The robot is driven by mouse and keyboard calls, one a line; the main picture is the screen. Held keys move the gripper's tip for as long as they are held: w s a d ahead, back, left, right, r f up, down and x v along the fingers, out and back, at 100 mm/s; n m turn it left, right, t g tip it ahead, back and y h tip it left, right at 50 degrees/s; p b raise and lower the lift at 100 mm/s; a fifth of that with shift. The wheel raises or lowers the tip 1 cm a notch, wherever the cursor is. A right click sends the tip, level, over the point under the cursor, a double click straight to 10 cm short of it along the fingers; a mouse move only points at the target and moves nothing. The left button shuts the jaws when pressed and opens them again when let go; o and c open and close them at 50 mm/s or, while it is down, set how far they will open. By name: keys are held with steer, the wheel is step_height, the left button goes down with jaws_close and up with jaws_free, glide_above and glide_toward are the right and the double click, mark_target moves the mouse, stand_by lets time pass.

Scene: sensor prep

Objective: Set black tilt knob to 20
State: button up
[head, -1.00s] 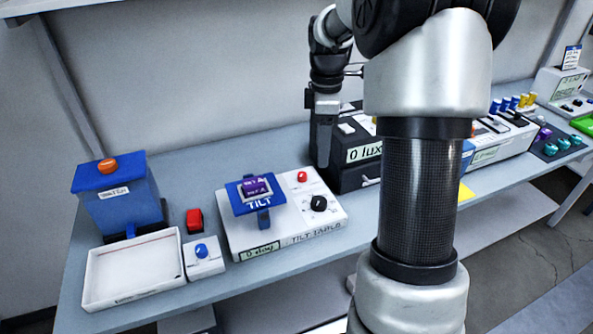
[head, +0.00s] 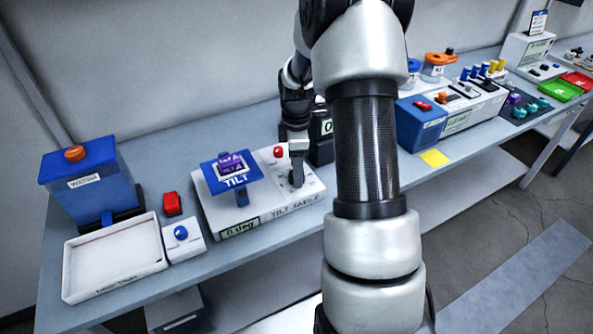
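The white tilt table unit (head: 263,210) stands on the bench at the centre left. It carries a blue tilting plate (head: 212,172) with a purple chip on top, a red button (head: 278,152) and a small display (head: 240,228) that seems to read 0 point something deg. My gripper (head: 296,180) points down at the right of the unit, right where the black tilt knob sits. The knob is mostly hidden behind the fingers, and I cannot tell whether they grip it or whether they are open.
A white tray (head: 72,272), a blue box with an orange knob (head: 105,190), a red block (head: 172,203) and a white box with a blue knob (head: 189,247) stand to the left. A blue box (head: 420,132) and other instruments stand to the right. My arm hides the middle of the bench.

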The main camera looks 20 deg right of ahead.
steer(key=shift+f, duration=0.5)
steer(key=c, duration=1.1)
steer(key=shift+o, duration=0.2)
